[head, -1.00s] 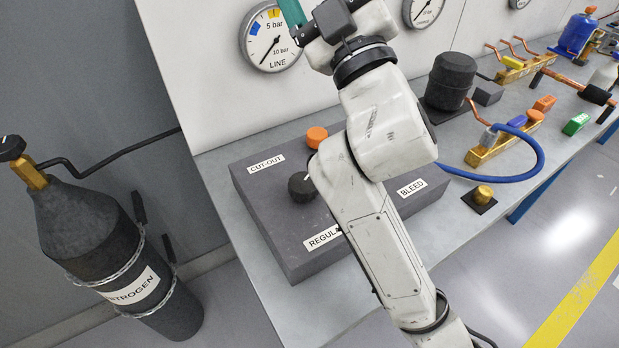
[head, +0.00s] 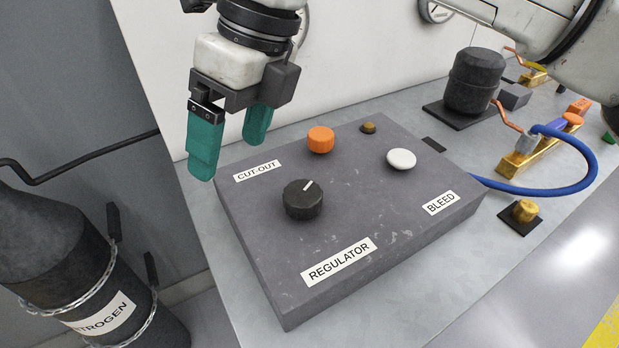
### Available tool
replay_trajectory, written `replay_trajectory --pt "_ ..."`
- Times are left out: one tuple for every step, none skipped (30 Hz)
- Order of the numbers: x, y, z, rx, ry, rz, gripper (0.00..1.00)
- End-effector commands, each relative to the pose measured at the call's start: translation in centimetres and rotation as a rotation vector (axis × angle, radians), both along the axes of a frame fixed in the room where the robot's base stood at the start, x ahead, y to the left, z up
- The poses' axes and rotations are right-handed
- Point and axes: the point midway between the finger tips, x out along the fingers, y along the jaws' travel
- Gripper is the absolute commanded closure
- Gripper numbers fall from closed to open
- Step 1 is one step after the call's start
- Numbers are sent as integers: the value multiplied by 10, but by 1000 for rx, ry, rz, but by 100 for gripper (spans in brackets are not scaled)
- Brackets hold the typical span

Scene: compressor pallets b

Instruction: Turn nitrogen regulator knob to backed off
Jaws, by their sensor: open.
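The regulator knob (head: 303,200) is a black round knob with a white pointer line, on top of a dark grey control box (head: 400,255) above the REGULATOR label (head: 339,261). Its pointer line aims up and to the right in the head view. My gripper (head: 232,150) has two teal fingers, spread apart and empty. It hangs over the back left part of the box, above and to the left of the knob, and does not touch it. The nitrogen cylinder (head: 50,250) stands at the left, partly out of frame.
An orange knob (head: 320,139) sits behind the regulator knob, and a white button (head: 401,159) lies to its right. A small brass part (head: 368,128) is at the box's back. A black compressor (head: 474,82) and a blue hose (head: 560,175) stand at the right.

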Motion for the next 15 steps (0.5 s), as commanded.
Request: replay_trajectory --pt "10 -18 -6 -95 -34 -21 14" --pt "14 -29 -7 -145 -46 -32 14" --pt "19 -40 -8 -202 -60 -45 14" --pt "21 -48 -8 -238 -68 -55 14" --pt "24 -54 -7 -267 -74 -63 14" --pt "26 -60 -6 -296 -81 -71 14" --pt "27 -63 -7 -312 -84 -76 14" --pt "28 -66 -7 -324 -86 -78 14" --pt "28 -68 -8 -333 -86 -81 14" --pt "28 -69 -10 -335 -87 -81 14" --pt "28 -69 -13 -337 -86 -81 14" --pt "28 -69 -17 -336 -84 -80 14" --pt "28 -68 -21 -335 -84 -79 14" --pt "28 -68 -26 -335 -84 -79 14" --pt "28 -68 -32 -334 -85 -78 14"
